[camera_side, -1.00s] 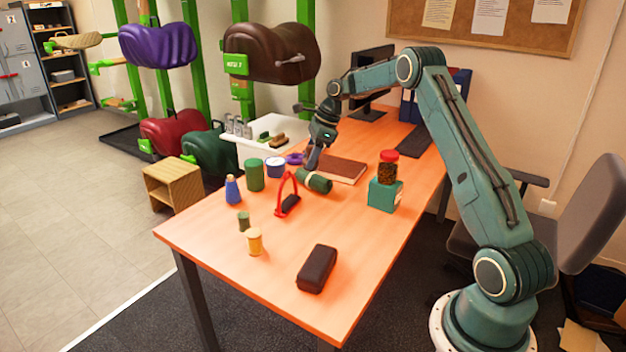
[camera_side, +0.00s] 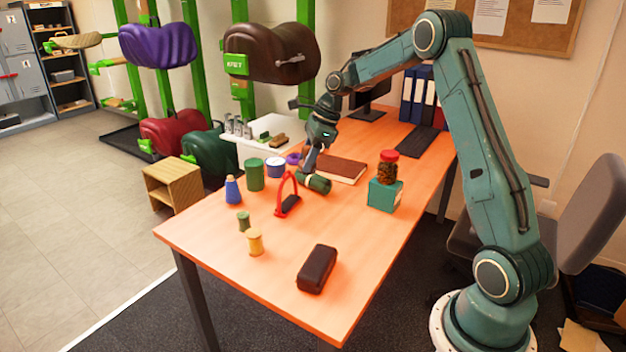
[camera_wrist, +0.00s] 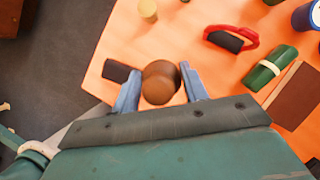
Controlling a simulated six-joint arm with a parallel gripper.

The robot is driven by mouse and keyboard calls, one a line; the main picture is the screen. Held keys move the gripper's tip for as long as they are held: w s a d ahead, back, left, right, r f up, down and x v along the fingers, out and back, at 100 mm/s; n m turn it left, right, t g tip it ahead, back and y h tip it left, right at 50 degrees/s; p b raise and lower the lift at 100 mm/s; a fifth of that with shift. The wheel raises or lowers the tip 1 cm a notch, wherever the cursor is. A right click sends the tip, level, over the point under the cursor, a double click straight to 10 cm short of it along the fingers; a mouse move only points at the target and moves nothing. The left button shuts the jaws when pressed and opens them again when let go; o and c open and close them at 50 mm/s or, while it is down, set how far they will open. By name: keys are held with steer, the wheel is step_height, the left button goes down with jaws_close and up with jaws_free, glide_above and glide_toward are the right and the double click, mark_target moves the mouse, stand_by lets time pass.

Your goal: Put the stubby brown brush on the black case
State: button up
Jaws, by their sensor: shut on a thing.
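The stubby brown brush (camera_wrist: 160,82) is between the fingers of my gripper (camera_wrist: 161,88) in the wrist view, its rounded brown end facing the camera. My gripper is shut on it. In the side view my gripper (camera_side: 311,163) is over the far part of the table, above and behind the green roll; I cannot make out the brush there. The black case (camera_side: 317,269) lies on the table near its front edge, well away from my gripper, with nothing on it. It also shows in the wrist view (camera_wrist: 116,71), left of the brush.
A green roll (camera_side: 315,183), a red-handled tool (camera_side: 289,202), a brown book (camera_side: 343,168) and a teal box (camera_side: 384,195) with a jar (camera_side: 387,167) stand nearby. A yellow spool (camera_side: 254,242) is left of the case. The table around the case is mostly clear.

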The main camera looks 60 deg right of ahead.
steer(key=s+a+r, duration=0.2)
steer(key=s+a, duration=0.8)
steer(key=shift+a, duration=0.2)
glide_above(311, 261)
steer(key=s+d, duration=0.1)
step_height(311, 261, down, 16)
steer(key=shift+s+d+f, duration=0.1)
steer(key=shift+s, duration=0.05)
steer(key=shift+f, duration=1.85)
steer(key=shift+f, duration=0.15)
steer(key=o, duration=1)
